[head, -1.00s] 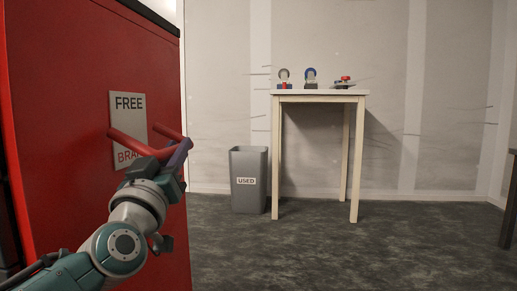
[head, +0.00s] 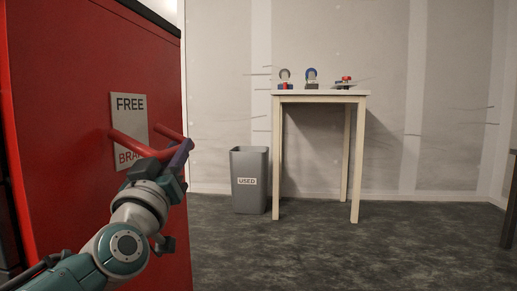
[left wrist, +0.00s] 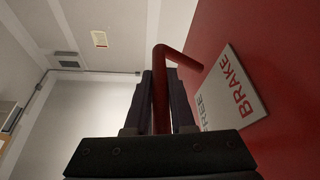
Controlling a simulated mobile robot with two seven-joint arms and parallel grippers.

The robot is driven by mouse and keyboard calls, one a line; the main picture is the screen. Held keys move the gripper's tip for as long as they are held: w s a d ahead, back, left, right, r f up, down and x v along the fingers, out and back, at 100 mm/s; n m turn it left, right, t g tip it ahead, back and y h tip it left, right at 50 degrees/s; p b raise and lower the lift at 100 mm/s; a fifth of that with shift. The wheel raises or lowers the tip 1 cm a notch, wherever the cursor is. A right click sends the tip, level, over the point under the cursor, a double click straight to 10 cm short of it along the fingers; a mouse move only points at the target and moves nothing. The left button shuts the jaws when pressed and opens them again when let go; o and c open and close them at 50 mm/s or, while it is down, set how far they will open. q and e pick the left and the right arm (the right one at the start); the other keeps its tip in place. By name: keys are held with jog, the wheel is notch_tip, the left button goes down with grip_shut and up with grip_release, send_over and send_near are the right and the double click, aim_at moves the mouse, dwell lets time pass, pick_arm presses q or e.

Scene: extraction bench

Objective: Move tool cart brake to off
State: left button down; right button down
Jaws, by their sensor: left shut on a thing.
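The red tool cart (head: 80,80) stands at the left of the head view. A light label plate (head: 128,105) on its side reads FREE at the top and BRAKE at the bottom, and it also shows in the left wrist view (left wrist: 228,92). A red bar handle, the brake lever (head: 130,144), sticks out from the cart over the lower part of the label. My left gripper (head: 178,157) is shut on the outer bar of it. In the left wrist view the red lever (left wrist: 160,95) runs between the two dark fingers. My right gripper is out of view.
A grey bin (head: 249,195) marked USED stands on the floor beside a tall narrow table (head: 320,97). The dark floor in front is clear.

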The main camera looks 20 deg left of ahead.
pick_arm(q)
jog(key=r+n+g+y+p, duration=0.1)
jog(key=r+n+p, duration=0.1)
jog(key=n+p, duration=0.1)
jog(key=r+n+g+y+p, duration=0.1)
jog(key=r+n+p, duration=0.1)
jog(key=n+p, duration=0.1)
jog(key=r+n+g+y+p, duration=0.1)
jog(key=r+n+p, duration=0.1)
jog(key=n+p, duration=0.2)
jog(key=shift+w+d+r+y, duration=0.1)
jog(key=shift+d+r+y, duration=0.05)
jog(key=shift+d+y, duration=0.2)
jog(key=shift+a+r+n+g+p, duration=0.2)
jog(key=shift+r+n+g+p, duration=0.25)
jog(key=shift+n+p, duration=0.45)
jog(key=shift+a+r+p, duration=0.15)
jog(key=shift+p, duration=0.35)
jog(key=c, duration=0.8)
grip_release()
jog(key=shift+o, duration=0.2)
jog(key=p+v, duration=0.3)
jog(key=v, duration=0.7)
